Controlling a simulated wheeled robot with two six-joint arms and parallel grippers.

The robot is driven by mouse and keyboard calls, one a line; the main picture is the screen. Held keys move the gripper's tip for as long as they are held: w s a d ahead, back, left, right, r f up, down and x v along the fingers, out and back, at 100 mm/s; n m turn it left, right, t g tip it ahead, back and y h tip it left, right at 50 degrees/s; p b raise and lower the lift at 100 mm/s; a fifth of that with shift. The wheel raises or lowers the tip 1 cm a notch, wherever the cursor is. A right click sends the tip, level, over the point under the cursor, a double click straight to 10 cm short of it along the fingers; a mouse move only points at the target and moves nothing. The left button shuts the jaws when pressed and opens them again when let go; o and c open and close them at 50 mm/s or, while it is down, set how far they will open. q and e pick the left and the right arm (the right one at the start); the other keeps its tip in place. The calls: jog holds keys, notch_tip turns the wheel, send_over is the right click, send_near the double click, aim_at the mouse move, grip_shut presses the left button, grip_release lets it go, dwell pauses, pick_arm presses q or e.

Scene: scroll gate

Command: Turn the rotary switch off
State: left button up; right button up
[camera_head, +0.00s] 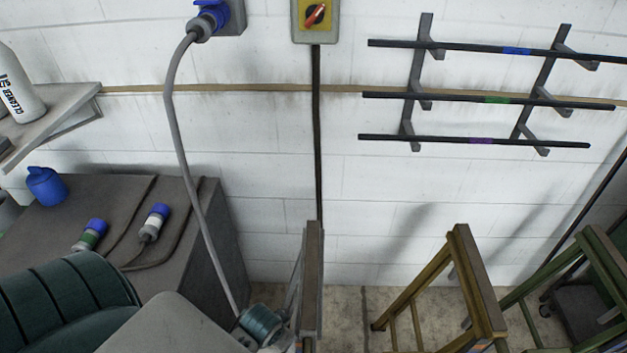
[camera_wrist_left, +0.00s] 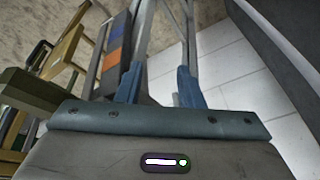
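The rotary switch (camera_head: 315,15) is on the white wall at the top of the head view. The left wrist view does not show the switch. My left gripper (camera_wrist_left: 158,82) is open and empty in that view, its two blue-grey fingers apart. My left arm comes in low at the left of the head view, far below the switch. My right gripper is in neither view.
A blue plug (camera_head: 208,20) with a grey cable sits in a wall socket left of the switch. A rack of dark bars (camera_head: 490,97) is on the wall at right. Wooden trestles (camera_head: 465,270) stand below. A dark cabinet (camera_head: 185,235) and a shelf (camera_head: 62,112) are at left.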

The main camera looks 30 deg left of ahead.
aim_at(313, 19)
pick_arm(q)
jog(key=w+r+t+y+p, duration=0.15)
jog(key=w+r, duration=0.25)
jog(key=r, duration=0.9)
jog(key=w+r+t+p, duration=0.2)
jog(key=w+r+p, duration=0.1)
jog(key=r, duration=1.1)
jog(key=w+a+r+m+t+y, duration=0.15)
jog(key=w+a+r+t, duration=0.25)
jog(key=w+r, duration=0.9)
jog(key=w+a+r+t+y, duration=0.2)
jog(key=w+r+y, duration=0.15)
jog(key=r, duration=0.75)
jog(key=w+a+r+t+y, duration=0.25)
jog(key=w+r, duration=0.25)
jog(key=r, duration=0.7)
jog(key=shift+n+h, duration=0.3)
jog(key=shift+n, duration=0.15)
jog(key=p+x, duration=0.1)
jog(key=x, duration=0.1)
jog(key=p+x, duration=0.2)
jog(key=x, duration=0.1)
jog(key=p+x, duration=0.1)
jog(key=x, duration=0.2)
jog(key=shift+a+f, duration=0.25)
jog(key=shift+w+a+f+p, duration=0.15)
jog(key=shift+w+a+p, duration=0.2)
jog(key=shift+w, duration=0.25)
